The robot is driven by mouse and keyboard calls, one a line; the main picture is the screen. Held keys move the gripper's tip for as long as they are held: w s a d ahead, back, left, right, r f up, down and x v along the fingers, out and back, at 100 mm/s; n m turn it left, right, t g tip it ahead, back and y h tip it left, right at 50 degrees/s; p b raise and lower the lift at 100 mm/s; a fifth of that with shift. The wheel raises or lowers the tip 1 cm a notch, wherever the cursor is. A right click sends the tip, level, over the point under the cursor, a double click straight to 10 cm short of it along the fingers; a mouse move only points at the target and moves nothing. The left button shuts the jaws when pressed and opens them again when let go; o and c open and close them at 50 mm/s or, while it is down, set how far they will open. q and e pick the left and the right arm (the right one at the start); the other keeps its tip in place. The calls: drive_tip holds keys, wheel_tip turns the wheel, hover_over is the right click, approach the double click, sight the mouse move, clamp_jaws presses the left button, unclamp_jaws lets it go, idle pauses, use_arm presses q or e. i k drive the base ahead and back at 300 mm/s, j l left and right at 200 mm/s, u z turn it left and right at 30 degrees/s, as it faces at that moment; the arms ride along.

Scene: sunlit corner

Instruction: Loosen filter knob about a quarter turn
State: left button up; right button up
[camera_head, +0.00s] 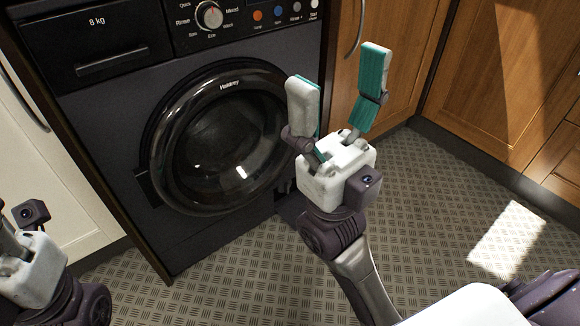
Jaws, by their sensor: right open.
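The dark front-loading washing machine (105,140) stands against the cabinets, with its round glass door shut. I cannot make out the filter knob; the machine's lower right front is dark and partly covered by my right gripper and arm. My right gripper (339,72) is open and empty, its two teal-lined fingers pointing up and spread apart. In the picture it overlaps the right edge of the machine and the wooden cabinet. My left gripper (12,240) is at the lower left edge, with its fingers mostly cut off.
The control panel has a program dial (209,16) and several round buttons. Wooden cabinets (500,75) close off the right side. A pale cabinet (50,190) stands at the left. The patterned floor (440,220) is clear, with a bright sunlit patch (508,238) at right.

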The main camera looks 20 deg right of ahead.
sight(285, 187)
drive_tip(key=i+l, duration=0.1)
drive_tip(key=l, duration=0.6)
drive_tip(key=i+l, duration=0.1)
drive_tip(key=l, duration=0.6)
drive_tip(key=i+l, duration=0.1)
drive_tip(key=l, duration=0.6)
drive_tip(key=i+l, duration=0.1)
drive_tip(key=l, duration=0.55)
drive_tip(key=i+l, duration=0.1)
drive_tip(key=l, duration=0.6)
drive_tip(key=i+u, duration=0.05)
